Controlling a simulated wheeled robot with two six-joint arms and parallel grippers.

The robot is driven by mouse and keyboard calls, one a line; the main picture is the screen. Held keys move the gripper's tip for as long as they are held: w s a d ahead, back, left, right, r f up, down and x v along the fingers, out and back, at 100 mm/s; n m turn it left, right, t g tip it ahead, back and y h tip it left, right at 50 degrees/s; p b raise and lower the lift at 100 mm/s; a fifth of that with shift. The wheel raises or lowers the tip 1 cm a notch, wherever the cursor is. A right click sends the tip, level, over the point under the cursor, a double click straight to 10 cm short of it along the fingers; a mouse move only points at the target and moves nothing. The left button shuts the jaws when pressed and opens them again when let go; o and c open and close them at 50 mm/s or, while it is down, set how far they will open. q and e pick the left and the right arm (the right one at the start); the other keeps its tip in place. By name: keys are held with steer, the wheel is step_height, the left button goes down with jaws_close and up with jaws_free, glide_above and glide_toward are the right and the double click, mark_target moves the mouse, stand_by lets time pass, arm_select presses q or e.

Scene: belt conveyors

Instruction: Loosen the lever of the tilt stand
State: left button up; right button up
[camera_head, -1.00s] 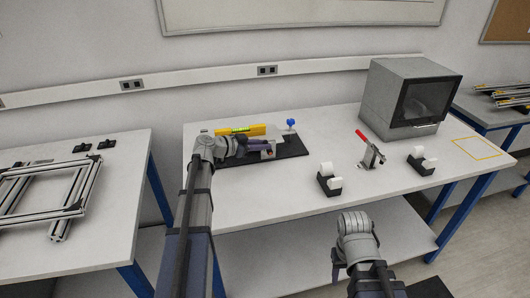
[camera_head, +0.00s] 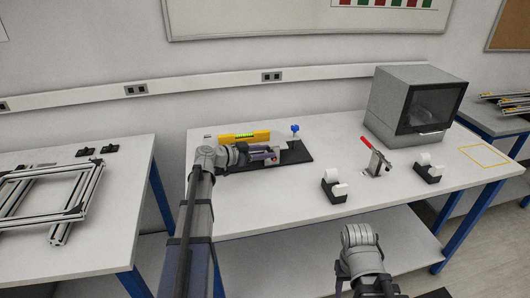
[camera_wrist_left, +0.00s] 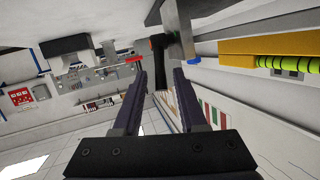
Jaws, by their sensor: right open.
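The tilt stand has a black base plate (camera_head: 297,157) on the middle table, with a yellow spirit level (camera_head: 245,137) and a blue knob (camera_head: 295,128). The level also shows at the right of the left wrist view (camera_wrist_left: 265,57). My left gripper (camera_head: 276,157) is low over the stand, pointing right. In the left wrist view its two fingers (camera_wrist_left: 161,75) are apart, and a dark lever (camera_wrist_left: 159,58) shows between and beyond them. I cannot tell whether they touch it. My right gripper (camera_head: 340,278) is mostly hidden below its wrist, in front of the table.
A red-handled clamp (camera_head: 374,155) and two tape dispensers (camera_head: 333,187) (camera_head: 428,170) stand right of the stand. A grey box with a dark window (camera_head: 415,105) is at the back right. The left table holds a metal frame (camera_head: 75,205). The table's front middle is clear.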

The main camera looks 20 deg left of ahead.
arm_select(q)
steer(key=shift+o, duration=0.2)
steer(key=p+v, duration=0.2)
steer(key=v, duration=0.5)
steer(key=shift+s+a+r, duration=0.15)
steer(key=shift+s+a, duration=0.1)
stand_by(0.3)
